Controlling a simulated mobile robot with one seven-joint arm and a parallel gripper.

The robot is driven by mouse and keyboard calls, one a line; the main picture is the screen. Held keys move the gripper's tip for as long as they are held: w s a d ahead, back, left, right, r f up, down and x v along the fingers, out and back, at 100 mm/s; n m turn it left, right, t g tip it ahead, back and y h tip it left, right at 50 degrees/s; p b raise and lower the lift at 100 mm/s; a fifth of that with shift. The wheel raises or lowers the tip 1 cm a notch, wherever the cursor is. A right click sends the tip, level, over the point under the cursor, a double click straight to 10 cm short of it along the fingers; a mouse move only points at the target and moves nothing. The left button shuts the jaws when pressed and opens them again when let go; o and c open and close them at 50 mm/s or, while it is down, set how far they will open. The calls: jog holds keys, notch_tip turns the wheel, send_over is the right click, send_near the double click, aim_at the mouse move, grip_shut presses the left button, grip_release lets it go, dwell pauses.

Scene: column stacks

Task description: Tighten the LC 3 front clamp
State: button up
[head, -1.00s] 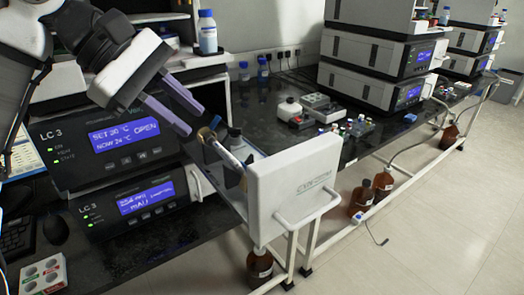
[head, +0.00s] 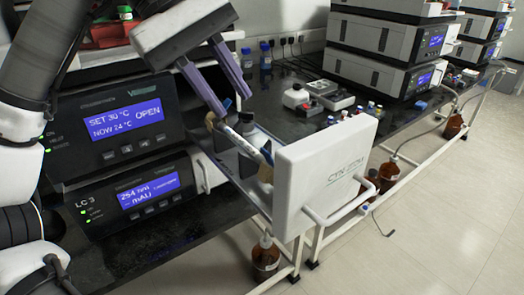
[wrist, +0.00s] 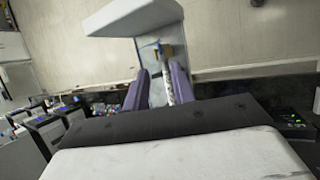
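The LC 3 unit (head: 118,122) stands at left with its drawer pulled out; its upper display reads SET 30 °C, NOW 24 °C, OPEN. A pale column (head: 240,140) lies along the open drawer behind the white front panel (head: 325,178). A tan piece with a dark blue part, seemingly the front clamp (head: 265,172), sits at the column's panel end. The clamp (wrist: 180,51) also shows small in the wrist view; whether it is loose is unclear. My gripper (head: 234,104) is open and empty above the column's rear end, its purple fingers (wrist: 160,69) on either side of the column.
A lower module (head: 130,195) lies under the oven. Bottles and small boxes (head: 310,98) stand on the dark bench behind the drawer. More stacks (head: 385,50) stand at back right. Brown bottles (head: 265,258) are below the bench.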

aim_at(264, 149)
jog(key=b+x, duration=0.1)
jog(key=x, duration=0.8)
jog(key=shift+d+f, duration=0.1)
jog(key=shift+c, duration=0.5)
grip_shut()
